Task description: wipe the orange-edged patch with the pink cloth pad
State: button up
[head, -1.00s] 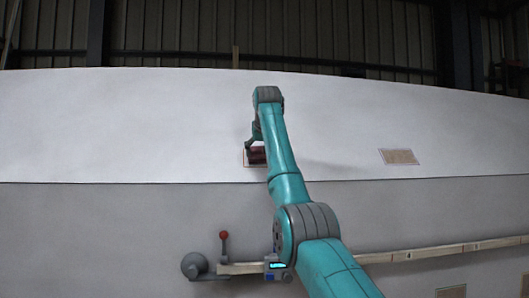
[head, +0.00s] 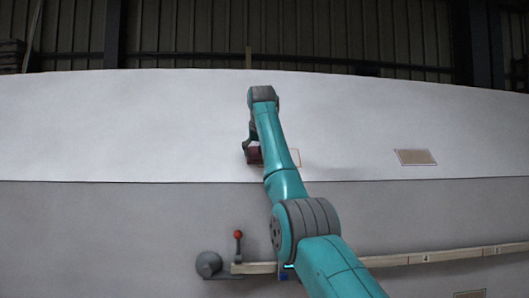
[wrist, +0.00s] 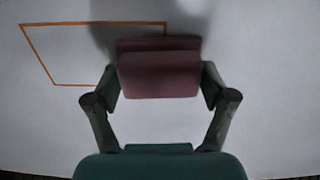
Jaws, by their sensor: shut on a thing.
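My gripper (wrist: 160,84) is shut on the dark pink cloth pad (wrist: 158,77), which sits between its two fingers. In the head view the pad (head: 254,156) shows just left of my arm, against the white upper hull. An orange-edged patch (wrist: 80,55) with a clean-looking, pale inside lies at the upper left of the wrist view. The pad covers part of its right end there. In the head view my arm hides most of this patch (head: 296,157); its right edge shows. A shadow lies beside the pad; I cannot tell whether the pad touches the hull.
A second outlined patch (head: 415,157), brownish inside, is farther right on the hull. Below are a numbered wooden strip (head: 420,257), a red-knobbed lever (head: 238,240) and a grey round fitting (head: 208,263). The white hull (head: 150,130) at the left is clear.

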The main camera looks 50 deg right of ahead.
jog(key=shift+s+d, duration=1.6)
jog(key=shift+s, duration=0.25)
jog(key=shift+s+d, duration=1.6)
jog(key=shift+s, duration=0.25)
jog(key=shift+s+d, duration=1.6)
jog(key=shift+s, duration=0.25)
jog(key=shift+w+a, duration=0.1)
jog(key=shift+w+a, duration=1.6)
jog(key=shift+w, duration=0.25)
jog(key=shift+w+a, duration=1.55)
jog(key=shift+w, duration=0.3)
jog(key=shift+w+a, duration=1.6)
jog(key=shift+w, duration=0.25)
jog(key=shift+o, duration=1)
jog(key=shift+c, duration=1)
jog(key=shift+s+r, duration=0.1)
